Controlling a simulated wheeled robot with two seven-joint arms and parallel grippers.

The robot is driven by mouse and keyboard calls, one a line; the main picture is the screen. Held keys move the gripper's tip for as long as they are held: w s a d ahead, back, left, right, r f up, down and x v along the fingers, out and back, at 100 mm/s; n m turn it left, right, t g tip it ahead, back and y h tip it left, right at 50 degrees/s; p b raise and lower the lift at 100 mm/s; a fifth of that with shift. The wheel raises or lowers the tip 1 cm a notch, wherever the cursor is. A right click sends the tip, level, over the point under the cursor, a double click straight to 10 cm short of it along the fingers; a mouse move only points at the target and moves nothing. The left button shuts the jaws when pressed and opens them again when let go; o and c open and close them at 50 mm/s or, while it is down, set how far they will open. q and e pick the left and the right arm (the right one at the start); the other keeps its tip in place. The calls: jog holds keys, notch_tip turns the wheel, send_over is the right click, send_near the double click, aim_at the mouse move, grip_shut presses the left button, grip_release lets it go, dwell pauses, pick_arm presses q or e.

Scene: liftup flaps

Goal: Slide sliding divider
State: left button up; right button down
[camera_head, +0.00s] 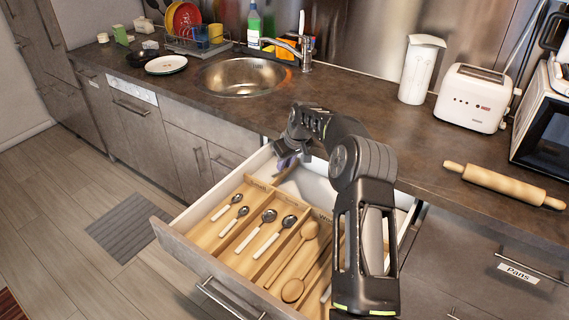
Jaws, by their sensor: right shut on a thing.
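An open drawer (184,237) with pale inner walls holds a wooden divider tray (262,203). Its compartments hold several white-handled spoons (265,240) and wooden spoons (300,260). My right arm reaches over the right part of the drawer and hides some of it. My right gripper (286,161) is at the far end of the tray, near the drawer's back, shut on what looks like the divider's far edge. The exact contact is hidden by the gripper itself. My left gripper is not in view.
The dark countertop (400,150) overhangs the drawer's back. On it are a sink (243,77), a toaster (474,98), a white canister (421,70), a rolling pin (503,185) and a dish rack (196,45).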

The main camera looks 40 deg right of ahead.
jog(key=c, duration=1.3)
grip_release()
jog(key=v, duration=0.7)
jog(key=shift+r+b, duration=0.35)
jog(key=shift+b, duration=0.05)
jog(key=shift+s, duration=0.1)
